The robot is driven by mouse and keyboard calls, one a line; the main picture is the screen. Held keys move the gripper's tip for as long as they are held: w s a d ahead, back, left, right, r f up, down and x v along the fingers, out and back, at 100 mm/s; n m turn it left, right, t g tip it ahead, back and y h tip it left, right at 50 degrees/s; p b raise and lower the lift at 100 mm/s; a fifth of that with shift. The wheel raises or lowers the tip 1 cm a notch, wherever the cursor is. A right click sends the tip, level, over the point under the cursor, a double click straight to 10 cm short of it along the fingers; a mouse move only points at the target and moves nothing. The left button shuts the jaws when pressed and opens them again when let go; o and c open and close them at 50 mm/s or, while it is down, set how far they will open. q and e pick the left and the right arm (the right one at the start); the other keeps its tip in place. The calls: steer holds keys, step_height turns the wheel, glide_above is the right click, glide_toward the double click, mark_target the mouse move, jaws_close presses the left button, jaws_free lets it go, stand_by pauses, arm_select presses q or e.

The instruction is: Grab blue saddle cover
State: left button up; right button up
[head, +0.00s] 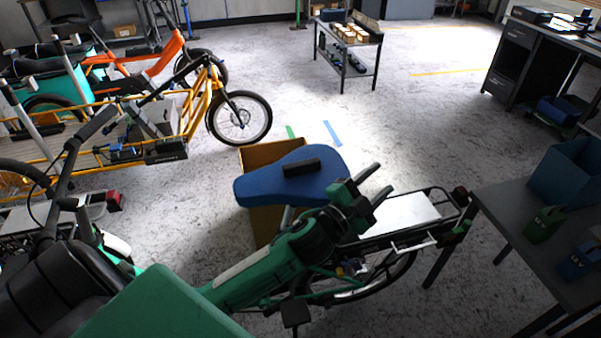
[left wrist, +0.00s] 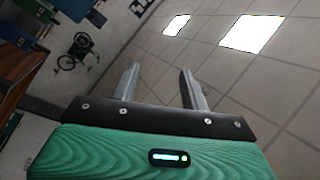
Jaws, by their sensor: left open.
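The blue saddle cover (head: 262,188) sits over the saddle of the bike in front of me in the head view, with a small black block or tab (head: 301,167) on its top. My left gripper (head: 384,179) is open and empty, just right of the cover's right end, its fingers pointing up and to the right, away from the cover. I cannot tell whether the gripper's body touches the cover. In the left wrist view, my left gripper (left wrist: 159,70) has its fingers apart with nothing between them, and the cover does not show. My right gripper is not in view.
A cardboard box (head: 257,156) stands behind the saddle. The bike's rear rack (head: 400,216) extends right. A dark table (head: 505,215) with a blue bin (head: 568,172) is at the right. An orange cargo bike (head: 150,65) stands back left.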

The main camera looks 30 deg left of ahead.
arm_select(q)
steer(key=d+r+m+g+h, duration=0.4)
steer(key=d+r+m+h, duration=0.2)
steer(key=r+m+h, duration=0.45)
steer(key=m+g+y, duration=1.6)
steer(key=m, duration=0.5)
glide_above(300, 163)
step_height(300, 163, down, 5)
step_height(300, 163, down, 4)
steer(key=shift+s+r+n, duration=0.15)
steer(key=shift+r+n, duration=0.1)
steer(key=shift+f, duration=0.2)
step_height(300, 163, down, 4)
steer(key=shift+a+p, duration=0.1)
steer(key=shift+p, duration=0.95)
steer(key=shift+f, duration=0.6)
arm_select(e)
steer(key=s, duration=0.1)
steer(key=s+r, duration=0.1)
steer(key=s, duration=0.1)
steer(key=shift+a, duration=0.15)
